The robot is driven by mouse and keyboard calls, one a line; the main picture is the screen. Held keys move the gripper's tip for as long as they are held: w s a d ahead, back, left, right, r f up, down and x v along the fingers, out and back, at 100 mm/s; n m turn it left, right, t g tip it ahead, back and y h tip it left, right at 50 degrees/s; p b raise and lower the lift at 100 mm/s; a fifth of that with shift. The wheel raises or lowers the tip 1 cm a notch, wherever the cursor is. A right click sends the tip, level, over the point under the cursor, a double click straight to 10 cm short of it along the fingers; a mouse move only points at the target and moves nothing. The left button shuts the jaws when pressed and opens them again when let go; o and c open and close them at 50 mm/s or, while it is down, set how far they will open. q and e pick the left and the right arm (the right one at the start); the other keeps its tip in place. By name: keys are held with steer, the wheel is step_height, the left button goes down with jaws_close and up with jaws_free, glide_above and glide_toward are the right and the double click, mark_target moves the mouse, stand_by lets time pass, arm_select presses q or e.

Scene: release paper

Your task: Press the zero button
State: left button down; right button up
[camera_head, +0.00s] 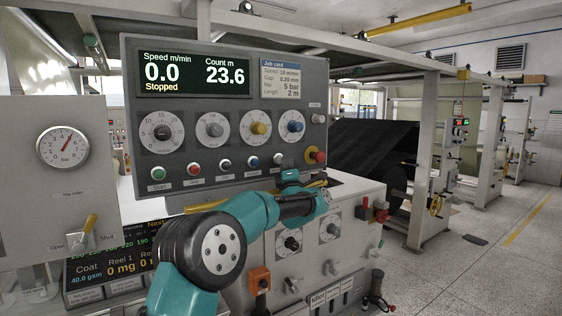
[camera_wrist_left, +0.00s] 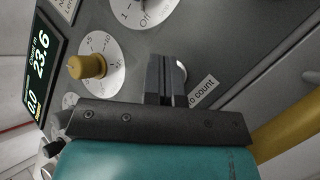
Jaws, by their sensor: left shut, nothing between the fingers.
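The zero button is a small pale button (camera_head: 280,159) in the lower row of the grey control panel (camera_head: 340,90), below and between the yellow and blue knobs. In the left wrist view, its pale edge (camera_wrist_left: 181,72) shows behind my fingertips, beside a label (camera_wrist_left: 202,92) of which "o count" can be read. My left gripper (camera_head: 290,175) is just below the button in the head view. In the left wrist view my left gripper (camera_wrist_left: 168,62) is shut and empty, its fingers pointing at the panel. Contact with the button cannot be told. The display (camera_head: 193,75) reads Count 23.6, Speed 0.0, Stopped.
Beside the button are a blue button (camera_head: 253,161) and a red emergency knob (camera_head: 317,156). Above it are the yellow knob (camera_head: 259,128) and blue knob (camera_head: 295,127). A lower cabinet with dials (camera_head: 330,228) stands behind my arm. Open floor lies to the right.

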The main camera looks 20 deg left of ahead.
arm_select(q)
steer(key=shift+w+a, duration=0.3)
steer(key=shift+a, duration=0.05)
stand_by(1.1)
steer(key=shift+d, duration=0.1)
steer(key=shift+s+d, duration=0.55)
steer(key=shift+s, duration=0.05)
steer(key=s+d, duration=0.1)
steer(key=d, duration=0.1)
steer(key=s+d, duration=0.2)
stand_by(0.6)
stand_by(0.6)
